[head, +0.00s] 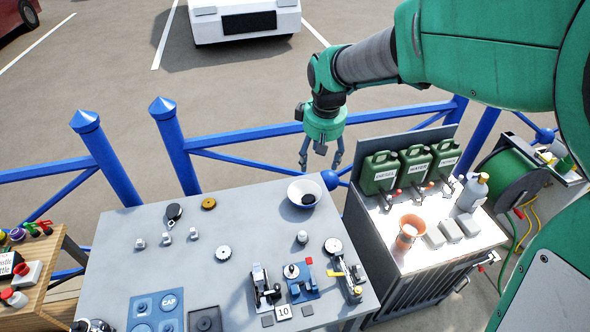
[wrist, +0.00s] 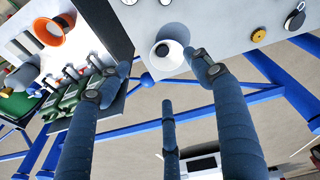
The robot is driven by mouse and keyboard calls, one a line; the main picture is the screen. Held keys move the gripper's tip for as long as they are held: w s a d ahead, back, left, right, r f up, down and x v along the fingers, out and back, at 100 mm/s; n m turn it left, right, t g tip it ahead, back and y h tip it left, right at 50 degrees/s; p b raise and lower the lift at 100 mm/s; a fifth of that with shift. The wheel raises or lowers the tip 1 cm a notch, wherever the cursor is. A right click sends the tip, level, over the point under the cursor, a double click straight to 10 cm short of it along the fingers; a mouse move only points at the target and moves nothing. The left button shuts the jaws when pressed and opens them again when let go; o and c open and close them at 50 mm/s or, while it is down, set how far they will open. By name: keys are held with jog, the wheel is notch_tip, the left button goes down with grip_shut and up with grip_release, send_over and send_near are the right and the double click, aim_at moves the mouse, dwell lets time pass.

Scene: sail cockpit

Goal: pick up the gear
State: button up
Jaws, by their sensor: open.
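A small brass-yellow toothed disc, which looks like the gear (head: 208,203), lies flat near the back edge of the grey table (head: 150,235). It also shows in the wrist view (wrist: 258,34), right of the fingers. A pale toothed wheel (head: 223,253) lies nearer the table's middle, and a similar round piece (head: 333,246) lies to the right; I cannot tell if these are gears too. My gripper (head: 320,163) is open and empty, pointing down beyond the table's back right corner, well right of the brass disc. Its fingers (wrist: 157,72) are spread in the wrist view.
A white bowl (head: 293,186) with something dark inside stands at the back right corner. Green canisters (head: 380,171) and an orange funnel (head: 411,226) stand on the right cabinet. Blue railing (head: 245,134) runs behind.

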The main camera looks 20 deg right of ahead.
jog(key=w+d+f+n+g, duration=0.1)
jog(key=w+f, duration=0.5)
jog(key=f, duration=0.4)
jog(key=w+d+f+n+g, duration=0.1)
jog(key=w+f, duration=0.6)
jog(key=f, duration=0.3)
jog(key=shift+w+n+p, duration=0.2)
jog(key=shift+n+p, duration=0.1)
jog(key=shift+n, duration=0.1)
jog(key=b, duration=0.1)
send_over(309, 199)
jog(key=shift+f, duration=4.2)
